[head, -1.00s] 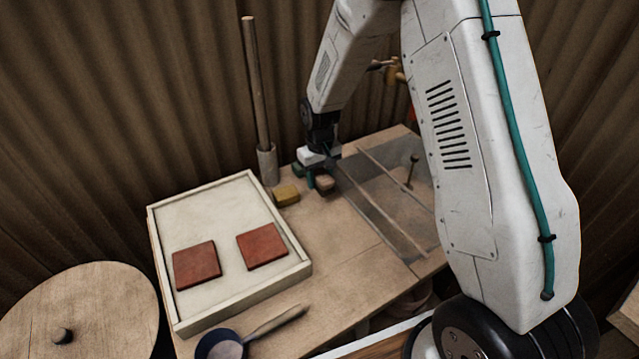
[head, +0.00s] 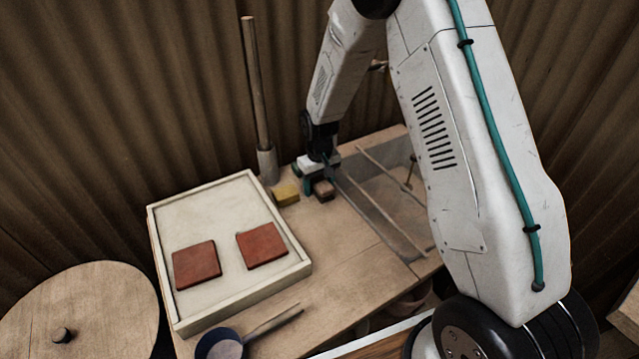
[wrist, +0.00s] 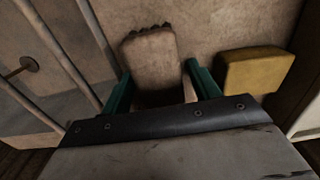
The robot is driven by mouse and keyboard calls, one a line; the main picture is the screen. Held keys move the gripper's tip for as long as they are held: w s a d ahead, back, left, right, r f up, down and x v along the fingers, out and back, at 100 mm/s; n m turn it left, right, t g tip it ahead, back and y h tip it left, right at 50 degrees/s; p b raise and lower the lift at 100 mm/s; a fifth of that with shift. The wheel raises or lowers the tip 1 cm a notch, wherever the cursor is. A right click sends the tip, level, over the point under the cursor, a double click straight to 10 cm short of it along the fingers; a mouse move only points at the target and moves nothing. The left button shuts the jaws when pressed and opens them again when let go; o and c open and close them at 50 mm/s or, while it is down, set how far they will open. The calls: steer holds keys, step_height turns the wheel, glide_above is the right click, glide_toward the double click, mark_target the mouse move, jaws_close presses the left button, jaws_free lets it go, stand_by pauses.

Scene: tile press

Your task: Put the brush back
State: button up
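The brush (head: 325,189), a small light-brown block, sits on the wooden bench near its back edge. In the wrist view the brush (wrist: 152,58) shows a ragged, bristle-like far end. My gripper (head: 318,182) is low over the bench at the brush. In the wrist view my gripper (wrist: 160,88) has its two green fingers apart, one on each side of the brush's near end. Gaps seem to show between the fingers and the brush. The brush's nearest end is hidden by the gripper body.
A yellow block (head: 287,195) lies just left of the brush; a wooden pole (head: 256,90) stands behind it. A pale tray (head: 210,216) holds two red tiles (head: 262,246). A grey recess with rods (head: 385,190) lies right. A dark ladle-like tool (head: 222,344) lies at the front.

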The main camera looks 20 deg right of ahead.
mark_target(319, 180)
steer(key=shift+s+f, duration=0.1)
steer(key=shift+s, duration=0.05)
step_height(319, 180, up, 12)
steer(key=shift+r, duration=0.25)
